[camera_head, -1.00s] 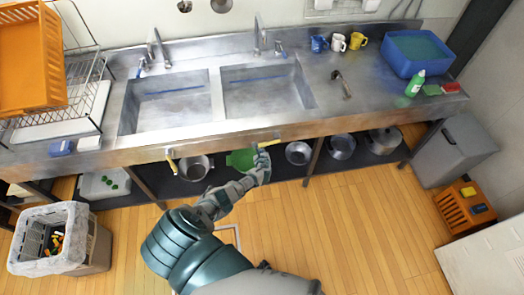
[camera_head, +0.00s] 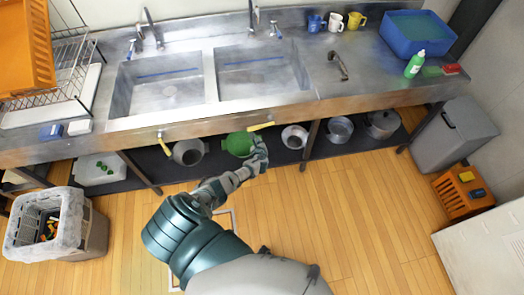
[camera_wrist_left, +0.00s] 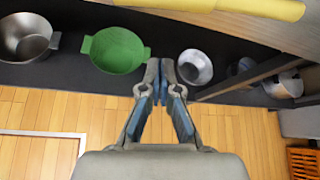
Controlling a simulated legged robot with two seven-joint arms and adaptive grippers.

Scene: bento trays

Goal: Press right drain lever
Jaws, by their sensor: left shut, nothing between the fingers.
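The right drain lever (camera_head: 262,126) is a yellow handle on the front edge of the steel counter, below the right sink (camera_head: 258,82). It also shows large at the top right of the wrist view (camera_wrist_left: 255,8). My left gripper (camera_head: 258,142) is shut and empty, just below and in front of the lever. In the wrist view its fingertips (camera_wrist_left: 160,66) meet, apart from the lever. The left drain lever (camera_head: 163,143), also yellow, sits below the left sink (camera_head: 165,90). My right gripper is not in view.
Under the counter, a shelf holds a green colander (camera_head: 238,144) and several metal pots (camera_head: 188,152). A waste bin (camera_head: 92,236) stands left and a grey bin (camera_head: 452,142) right. Floor in front is clear.

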